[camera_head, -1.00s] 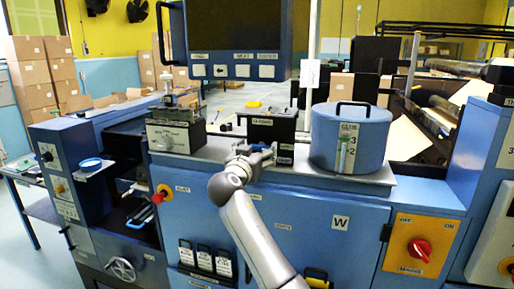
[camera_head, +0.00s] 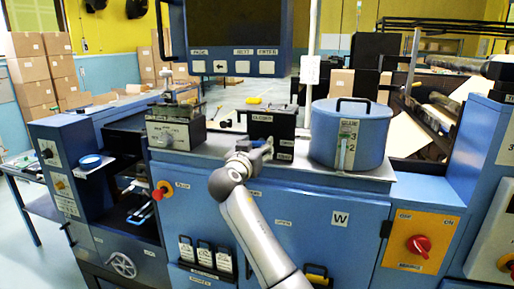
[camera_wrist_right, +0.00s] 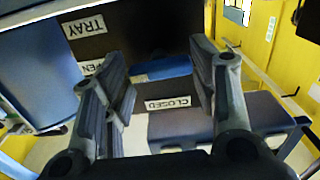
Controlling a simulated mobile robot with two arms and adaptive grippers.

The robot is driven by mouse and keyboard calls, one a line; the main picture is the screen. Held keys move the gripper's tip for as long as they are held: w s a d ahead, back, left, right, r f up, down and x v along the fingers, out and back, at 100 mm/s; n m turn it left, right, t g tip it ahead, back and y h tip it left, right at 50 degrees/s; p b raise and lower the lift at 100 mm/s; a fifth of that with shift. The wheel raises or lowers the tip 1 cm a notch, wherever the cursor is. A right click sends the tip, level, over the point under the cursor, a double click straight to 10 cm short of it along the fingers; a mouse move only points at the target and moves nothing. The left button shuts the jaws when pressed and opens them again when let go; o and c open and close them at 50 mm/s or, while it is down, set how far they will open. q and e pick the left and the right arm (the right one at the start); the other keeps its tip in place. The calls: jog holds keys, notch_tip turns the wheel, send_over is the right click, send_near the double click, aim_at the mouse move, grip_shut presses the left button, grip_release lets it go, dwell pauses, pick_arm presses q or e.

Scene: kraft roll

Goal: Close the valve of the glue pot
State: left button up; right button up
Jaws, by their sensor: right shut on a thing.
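The glue pot (camera_head: 325,135) is a blue cylinder with a black top handle and a level gauge, standing on the right of the grey bench top. My right gripper (camera_head: 262,154) is at the bench's front edge, left of the pot. A CLOSED label (camera_wrist_right: 168,103) lies just below the bar; a partly covered OPEN label (camera_wrist_right: 92,68) is at the left. My left gripper is out of view.
A black box (camera_head: 272,124) stands left of the pot, with a grey device (camera_head: 176,133) further left. A monitor (camera_head: 232,35) hangs above. A red knob (camera_head: 419,245) is on the yellow panel at the right. A TRAY label (camera_wrist_right: 84,25) shows in the wrist view.

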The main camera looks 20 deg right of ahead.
jog(key=n, duration=0.3)
jog(key=shift+n, duration=0.3)
jog(key=n+p, duration=0.1)
jog(key=n, duration=0.3)
jog(key=shift+r+n+p, duration=0.1)
jog(key=shift+n+p, duration=0.2)
jog(key=n+p, duration=0.2)
jog(key=n, duration=0.2)
jog(key=shift+n, duration=0.3)
jog(key=shift+n+p, duration=1.6)
jog(key=shift+n, duration=0.6)
jog(key=o, duration=1)
